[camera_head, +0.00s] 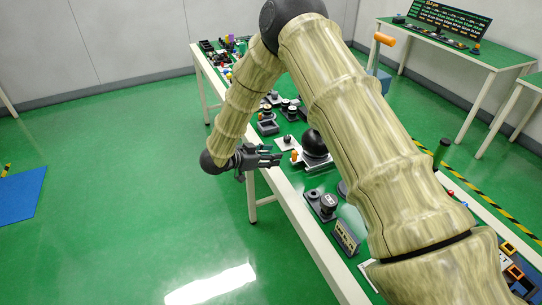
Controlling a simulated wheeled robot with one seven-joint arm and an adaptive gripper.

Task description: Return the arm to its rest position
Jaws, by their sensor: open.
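My arm, with a pale wood-grain surface, rises from the lower right, bends at the top and comes down to my gripper (279,155). My gripper is dark, at the left edge of the long table (289,205), and points right toward the things on it. Its jaws are open and I see nothing between them. From this one view I cannot tell its height above the table edge.
The long table bears a black dome (315,146), a grey block with round parts (321,204) and several small parts. A second table (490,58) with a screen (449,20) stands back right. The green floor (110,190) at left is clear, with a blue mat (20,195).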

